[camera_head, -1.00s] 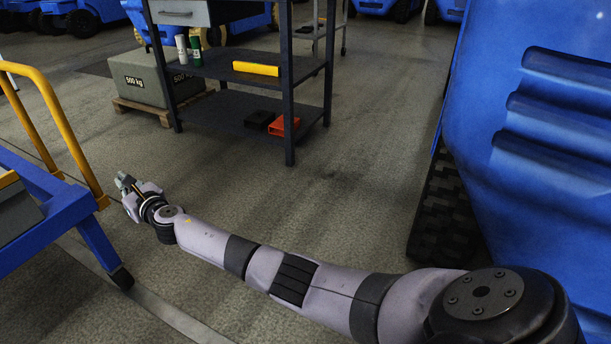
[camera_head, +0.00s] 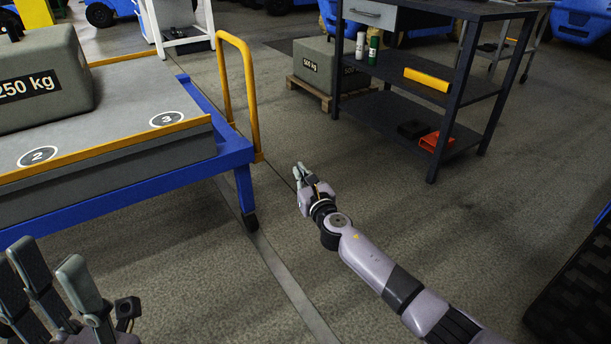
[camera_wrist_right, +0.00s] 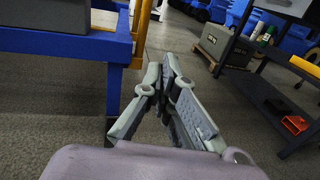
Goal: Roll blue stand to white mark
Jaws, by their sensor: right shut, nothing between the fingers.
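The blue stand (camera_head: 165,184) is a wheeled cart at the left, with a yellow handle (camera_head: 249,95) at its right end. Its blue frame also shows at the left of the right wrist view (camera_wrist_right: 50,43). A grey 250 kg weight (camera_head: 65,75) sits on its top, beside round white labels 2 and 3. My right gripper (camera_head: 305,173) is shut and empty, to the right of the handle and apart from it. Its fingertips (camera_wrist_right: 168,60) come together in the wrist view. My left gripper (camera_head: 50,262) is at the lower left, fingers spread. I see no clear white mark on the floor.
A dark shelf table (camera_head: 470,94) stands at the upper right, with a yellow block and a red item on its shelves. A 500 kg weight (camera_head: 320,66) rests on a pallet behind it. A pale strip (camera_head: 285,275) runs along the floor. Floor between stand and table is mostly clear.

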